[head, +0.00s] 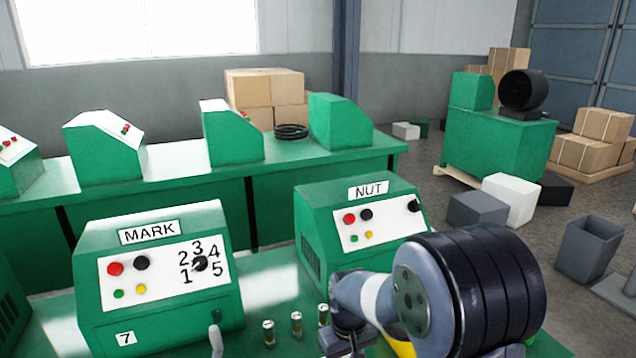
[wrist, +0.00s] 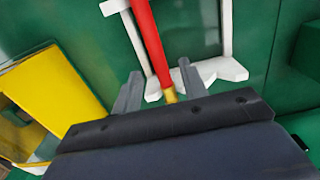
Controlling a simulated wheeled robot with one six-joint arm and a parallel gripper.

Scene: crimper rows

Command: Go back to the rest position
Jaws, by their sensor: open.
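My gripper (wrist: 160,70) shows in the wrist view, its two grey fingers spread apart. A red rod (wrist: 149,40) with a gold-coloured end appears between the fingers in the picture; I cannot tell how far from them it is. Behind it is a white frame (wrist: 215,72) against a green surface. In the head view my arm reaches in at the lower right, in front of the green NUT machine (head: 325,210). The fingers cannot be made out there.
The green MARK machine (head: 160,235) stands left of my arm. Several small brass-coloured cylinders (head: 296,324) stand near the arm. A yellow panel (wrist: 55,95) is at left in the wrist view. A long green bench (head: 200,170) runs behind. Bins and boxes stand on the floor at right.

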